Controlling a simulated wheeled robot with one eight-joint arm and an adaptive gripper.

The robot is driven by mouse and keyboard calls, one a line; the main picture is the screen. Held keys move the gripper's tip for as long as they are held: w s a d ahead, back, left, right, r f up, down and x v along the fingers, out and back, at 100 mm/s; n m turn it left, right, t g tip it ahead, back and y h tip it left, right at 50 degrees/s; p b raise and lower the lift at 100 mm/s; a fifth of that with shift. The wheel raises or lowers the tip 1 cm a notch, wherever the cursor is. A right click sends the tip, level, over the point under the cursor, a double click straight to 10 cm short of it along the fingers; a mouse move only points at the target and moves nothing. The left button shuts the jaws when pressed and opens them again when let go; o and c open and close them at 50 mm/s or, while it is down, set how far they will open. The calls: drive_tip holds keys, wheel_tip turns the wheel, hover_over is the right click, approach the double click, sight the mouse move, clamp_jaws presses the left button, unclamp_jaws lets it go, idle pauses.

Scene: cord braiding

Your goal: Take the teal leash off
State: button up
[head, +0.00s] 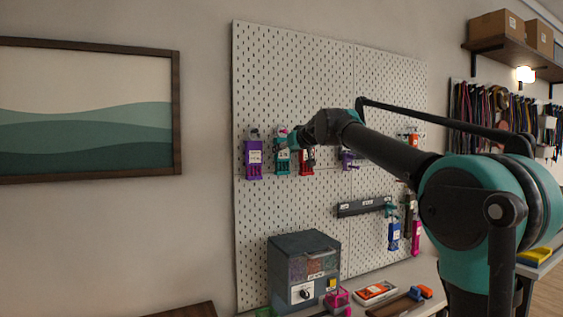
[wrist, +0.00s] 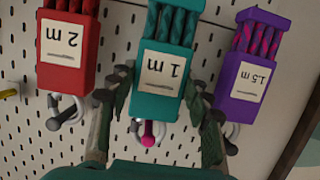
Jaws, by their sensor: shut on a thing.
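The teal leash (head: 282,158) hangs on the pegboard between a purple and a red one in the head view. In the wrist view the teal leash (wrist: 160,85) shows upside down, with a white "1 m" label. My gripper (wrist: 162,97) is shut on it, one finger on each side of its holder. In the head view my gripper (head: 298,139) reaches in from the right at the top of the teal leash. A hook with a magenta tip (wrist: 148,138) shows just beyond the teal holder. Whether the leash still rests on its hook, I cannot tell.
Close neighbours are the red "2 m" leash (wrist: 68,50) and the purple "1.5 m" leash (wrist: 250,75). The pegboard (head: 300,90) is bare above them. A framed picture (head: 90,110) hangs at left.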

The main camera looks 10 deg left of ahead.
drive_tip(key=s+d, duration=0.3)
drive_tip(key=s, duration=0.2)
drive_tip(key=shift+d, duration=0.2)
idle(0.7)
